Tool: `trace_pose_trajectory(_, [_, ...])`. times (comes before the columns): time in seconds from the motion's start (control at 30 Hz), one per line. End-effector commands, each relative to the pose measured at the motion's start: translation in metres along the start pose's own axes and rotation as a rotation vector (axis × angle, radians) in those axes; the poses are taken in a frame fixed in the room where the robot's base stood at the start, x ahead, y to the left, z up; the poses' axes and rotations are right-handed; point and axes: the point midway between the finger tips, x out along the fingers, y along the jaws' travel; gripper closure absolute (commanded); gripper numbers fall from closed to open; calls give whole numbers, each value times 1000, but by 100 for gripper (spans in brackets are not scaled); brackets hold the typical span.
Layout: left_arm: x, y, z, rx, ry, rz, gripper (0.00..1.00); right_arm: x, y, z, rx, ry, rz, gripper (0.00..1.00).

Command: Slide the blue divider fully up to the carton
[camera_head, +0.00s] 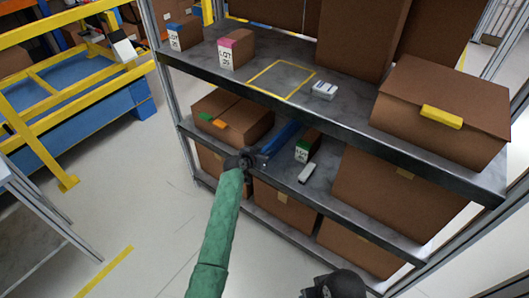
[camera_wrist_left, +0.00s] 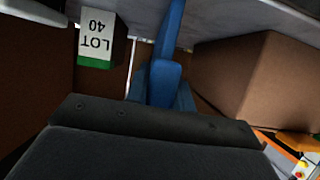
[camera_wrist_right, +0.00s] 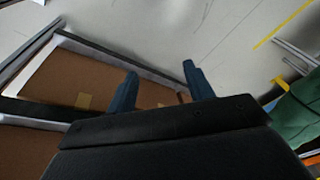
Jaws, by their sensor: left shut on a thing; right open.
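The blue divider (camera_head: 283,138) stands on the middle shelf, running from front to back; it also shows in the left wrist view (camera_wrist_left: 171,28). The brown carton (camera_head: 232,117) with green and orange tabs sits just left of it. In the left wrist view the carton (camera_wrist_left: 250,78) is right of the divider, with a narrow gap at the far part; contact nearer the front is unclear. My left gripper (camera_head: 256,161) is shut on the divider's front end, its fingers partly hidden. My right gripper (camera_wrist_right: 158,82) is open and empty, low in front of the rack.
A green-and-white LOT box (camera_head: 307,146) stands right of the divider, with a small white tag (camera_head: 308,174) near the shelf edge. A large carton (camera_head: 385,190) fills the shelf's right side. The upper shelf edge (camera_head: 300,110) overhangs. The floor (camera_head: 140,215) on the left is clear.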

Motion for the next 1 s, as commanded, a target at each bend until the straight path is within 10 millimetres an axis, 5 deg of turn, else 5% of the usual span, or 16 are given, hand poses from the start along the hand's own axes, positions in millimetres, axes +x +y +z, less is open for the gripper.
trace_pose_trajectory(0.17, [0, 12, -1, 3, -1, 1, 100, -4, 3, 0, -5, -5, 8, 48])
trace_pose_trajectory(0.43, [0, 66, -2, 1, -1, 2, 100, -28, 16, 3, 12, -41, 39, 48])
trace_pose_trajectory(0.8, [0, 77, 0, -1, 0, 4, 100, -32, 12, 4, 25, -48, 31, 48])
trace_pose_trajectory(0.83, [0, 77, 0, -1, 0, 4, 74, -31, 12, 4, 24, -48, 32, 48])
trace_pose_trajectory(0.93, [0, 77, 0, -1, 0, 3, 55, -30, 13, 5, 23, -52, 34, 48])
trace_pose_trajectory(1.0, [0, 76, 0, 0, 0, 3, 55, -28, 14, 6, 22, -55, 35, 48])
